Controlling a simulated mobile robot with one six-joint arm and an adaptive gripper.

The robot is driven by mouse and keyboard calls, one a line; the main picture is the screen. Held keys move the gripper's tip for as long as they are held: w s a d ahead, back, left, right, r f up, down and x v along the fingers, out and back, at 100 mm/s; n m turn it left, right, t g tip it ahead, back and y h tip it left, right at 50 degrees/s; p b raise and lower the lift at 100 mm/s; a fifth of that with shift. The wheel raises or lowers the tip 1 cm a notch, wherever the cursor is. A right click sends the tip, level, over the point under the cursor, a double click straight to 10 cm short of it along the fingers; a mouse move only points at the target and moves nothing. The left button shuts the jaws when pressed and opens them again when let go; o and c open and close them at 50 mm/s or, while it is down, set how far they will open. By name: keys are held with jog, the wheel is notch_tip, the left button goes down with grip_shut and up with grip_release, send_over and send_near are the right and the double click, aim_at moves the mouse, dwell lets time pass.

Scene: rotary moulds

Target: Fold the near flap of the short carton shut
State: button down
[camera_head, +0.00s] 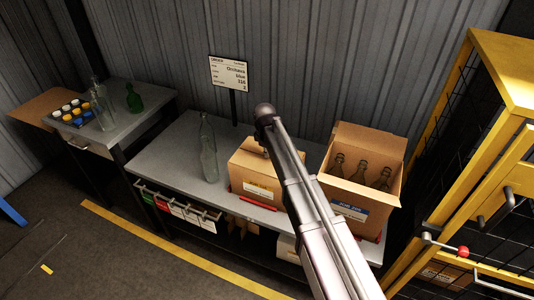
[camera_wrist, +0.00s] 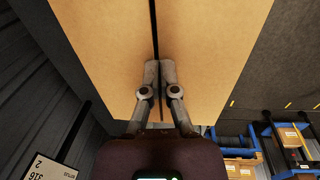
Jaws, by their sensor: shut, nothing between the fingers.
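The short carton (camera_head: 253,178) stands on the grey bench in the head view, with a white label on its front. Its top looks mostly covered, but my arm hides its right part. In the wrist view two tan carton panels (camera_wrist: 98,40) lie side by side, with a narrow dark gap between them. My gripper (camera_wrist: 160,66) is shut and empty, its fingertips together at this gap. I cannot tell whether they touch the cardboard. In the head view my arm hides the gripper, and the near flap cannot be told apart clearly.
A taller open carton (camera_head: 345,200) with dark bottles stands to the right, near a yellow mesh frame (camera_head: 480,190). A clear bottle (camera_head: 208,150) stands left of the short carton. A sign (camera_head: 229,72) rises behind. The bench's left part is clear.

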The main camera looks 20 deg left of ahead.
jog(key=shift+r, duration=0.15)
notch_tip(320, 180, up, 14)
jog(key=p, duration=1.4)
jog(key=shift+f, duration=0.2)
dwell(0.4)
